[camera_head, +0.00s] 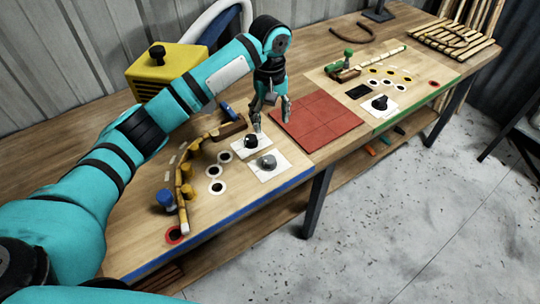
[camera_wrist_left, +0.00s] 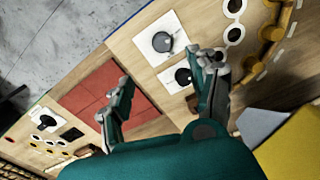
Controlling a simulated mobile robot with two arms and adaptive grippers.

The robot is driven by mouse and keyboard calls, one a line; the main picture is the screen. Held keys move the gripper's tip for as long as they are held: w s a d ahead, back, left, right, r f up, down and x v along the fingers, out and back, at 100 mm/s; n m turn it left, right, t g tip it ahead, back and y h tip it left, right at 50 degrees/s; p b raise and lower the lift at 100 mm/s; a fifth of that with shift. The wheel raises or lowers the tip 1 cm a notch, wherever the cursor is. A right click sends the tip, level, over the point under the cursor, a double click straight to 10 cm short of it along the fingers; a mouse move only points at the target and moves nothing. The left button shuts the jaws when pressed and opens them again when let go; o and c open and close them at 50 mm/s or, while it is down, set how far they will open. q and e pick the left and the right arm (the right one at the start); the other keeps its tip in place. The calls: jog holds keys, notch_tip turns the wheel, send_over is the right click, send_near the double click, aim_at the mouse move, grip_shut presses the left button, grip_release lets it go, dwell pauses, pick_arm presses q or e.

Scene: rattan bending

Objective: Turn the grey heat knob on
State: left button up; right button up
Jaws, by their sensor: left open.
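The grey heat knob (camera_head: 267,161) sits on a white plate near the blue front edge of the bench; it also shows in the left wrist view (camera_wrist_left: 162,42). A black knob (camera_head: 251,141) sits on another white plate just behind it, and it shows in the wrist view (camera_wrist_left: 183,76) beside one finger. My left gripper (camera_head: 272,118) is open and empty, pointing down above the bench, behind and slightly right of the grey knob and apart from it. In the wrist view its fingers (camera_wrist_left: 165,75) are spread wide. My right gripper is not in view.
A red tiled mat (camera_head: 318,122) lies right of the knobs. A curved rattan piece (camera_head: 184,190) with orange and blue pegs stands left. A yellow box (camera_head: 165,68) is at the back. A second station with a black knob (camera_head: 380,103) is farther right.

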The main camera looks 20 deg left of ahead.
aim_at(269, 158)
pick_arm(q)
jog(key=f+p, duration=0.1)
jog(key=f, duration=0.7)
jog(key=f+p, duration=0.1)
jog(key=f, duration=0.7)
jog(key=shift+w+a+f+p, duration=0.15)
jog(key=shift+a+f+p, duration=0.05)
jog(key=shift+p, duration=0.1)
jog(key=c, duration=1.1)
jog(key=shift+c, duration=0.2)
